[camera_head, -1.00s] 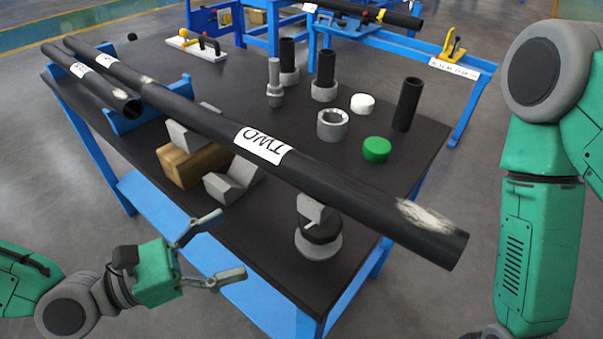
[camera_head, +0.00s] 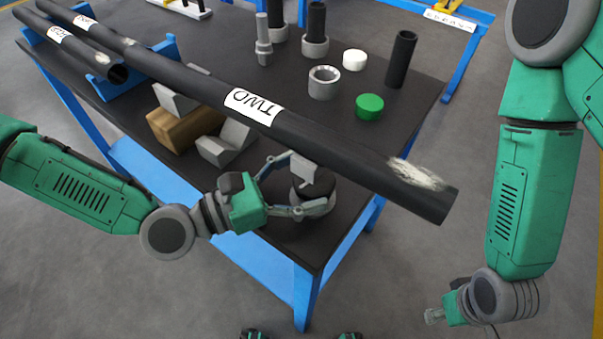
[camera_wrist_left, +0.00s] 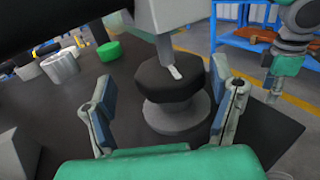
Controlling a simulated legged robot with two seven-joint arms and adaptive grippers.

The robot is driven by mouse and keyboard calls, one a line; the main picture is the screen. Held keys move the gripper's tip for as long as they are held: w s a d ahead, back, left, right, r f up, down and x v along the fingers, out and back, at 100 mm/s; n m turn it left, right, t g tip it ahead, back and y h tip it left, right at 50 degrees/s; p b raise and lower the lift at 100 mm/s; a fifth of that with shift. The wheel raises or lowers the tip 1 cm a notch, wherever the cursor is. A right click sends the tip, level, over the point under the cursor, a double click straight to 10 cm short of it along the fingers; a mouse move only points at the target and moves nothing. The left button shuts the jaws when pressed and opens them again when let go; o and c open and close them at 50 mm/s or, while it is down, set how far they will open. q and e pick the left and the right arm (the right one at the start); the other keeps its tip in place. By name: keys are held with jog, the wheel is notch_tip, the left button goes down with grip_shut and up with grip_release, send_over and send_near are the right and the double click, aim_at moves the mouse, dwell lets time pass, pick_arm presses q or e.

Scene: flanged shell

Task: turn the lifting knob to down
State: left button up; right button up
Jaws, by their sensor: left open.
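The lifting knob is a black faceted knob (camera_head: 318,184) on a round grey base, under the long black pipe marked TWO (camera_head: 330,151) near the table's front corner. It also shows in the left wrist view (camera_wrist_left: 165,82), with a grey post and a small white mark above it. My left gripper (camera_head: 306,182) is open, one finger on each side of the knob. In the left wrist view, gaps show between the fingers (camera_wrist_left: 162,88) and the knob. My right gripper (camera_head: 434,315) hangs low at the right, away from the table; its jaws are too small to read.
The black tabletop (camera_head: 345,120) holds a green cap (camera_head: 369,107), a white cap (camera_head: 354,60), a grey ring (camera_head: 324,83) and upright black tubes (camera_head: 400,58). A wooden block (camera_head: 183,130) and grey V-blocks (camera_head: 228,142) sit left of the knob.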

aim_at(334, 177)
pick_arm(q)
jog(key=d, duration=0.4)
jog(key=a, duration=0.2)
jog(key=shift+w+a, duration=0.1)
jog(key=shift+a, duration=0.2)
jog(key=c, duration=1.2)
jog(key=shift+a, duration=0.15)
jog(key=shift+d+r, duration=0.1)
jog(key=shift+d, duration=0.1)
pick_arm(e)
jog(key=shift+s+d+f, duration=0.1)
jog(key=shift+s+d, duration=0.05)
jog(key=shift+d, duration=0.5)
pick_arm(q)
jog(key=shift+d, duration=0.2)
pick_arm(e)
jog(key=shift+d, duration=0.1)
